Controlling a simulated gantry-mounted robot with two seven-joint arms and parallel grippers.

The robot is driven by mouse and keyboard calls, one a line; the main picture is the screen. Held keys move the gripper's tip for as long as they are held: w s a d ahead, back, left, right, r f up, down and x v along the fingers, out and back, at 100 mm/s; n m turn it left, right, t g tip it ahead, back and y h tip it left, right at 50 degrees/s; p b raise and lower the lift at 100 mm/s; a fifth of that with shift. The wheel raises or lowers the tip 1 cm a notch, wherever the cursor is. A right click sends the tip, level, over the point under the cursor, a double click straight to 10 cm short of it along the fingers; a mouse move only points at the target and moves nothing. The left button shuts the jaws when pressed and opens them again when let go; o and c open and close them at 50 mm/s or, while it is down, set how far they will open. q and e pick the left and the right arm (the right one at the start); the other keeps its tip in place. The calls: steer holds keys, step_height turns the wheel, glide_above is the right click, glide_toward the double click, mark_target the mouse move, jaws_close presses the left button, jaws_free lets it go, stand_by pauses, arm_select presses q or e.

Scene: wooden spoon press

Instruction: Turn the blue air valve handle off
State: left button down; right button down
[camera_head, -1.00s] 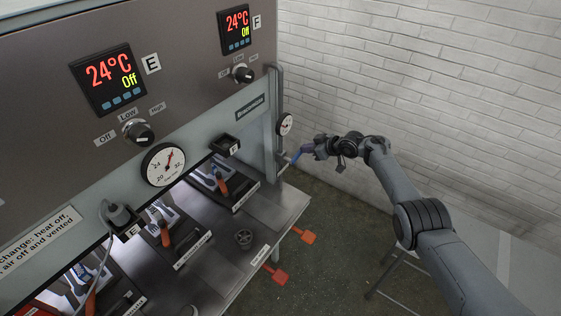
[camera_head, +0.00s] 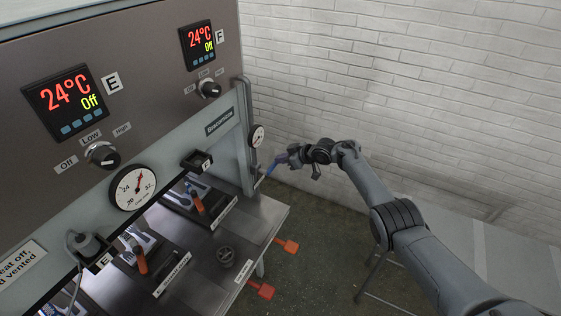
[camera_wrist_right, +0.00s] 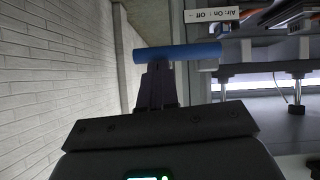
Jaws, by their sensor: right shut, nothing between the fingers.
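The blue air valve handle (camera_head: 274,165) sticks out from the right end of the press, below a small gauge. My right gripper (camera_head: 287,157) is at its outer part, on the side towards the wall. In the right wrist view the handle (camera_wrist_right: 180,53) is a blue bar lying across, just beyond my shut fingertips (camera_wrist_right: 156,66). The fingers are together with nothing between them; they touch or nearly touch the bar, and I cannot tell which. A white label (camera_wrist_right: 211,14) reading "Air On" and "Off" shows near the handle. My left gripper is not in view.
The press's steel table (camera_head: 260,212) lies below the handle, with orange-red paddles (camera_head: 287,245) along its edge. A white brick wall (camera_head: 400,80) stands behind my right arm. Floor is open between table and arm. A small gauge (camera_head: 256,136) sits close above the handle.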

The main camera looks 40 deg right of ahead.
steer(key=w+r+p+v, duration=0.1)
steer(key=p+v, duration=0.4)
steer(key=v, duration=0.7)
steer(key=shift+r, duration=0.8)
steer(key=shift+d, duration=0.1)
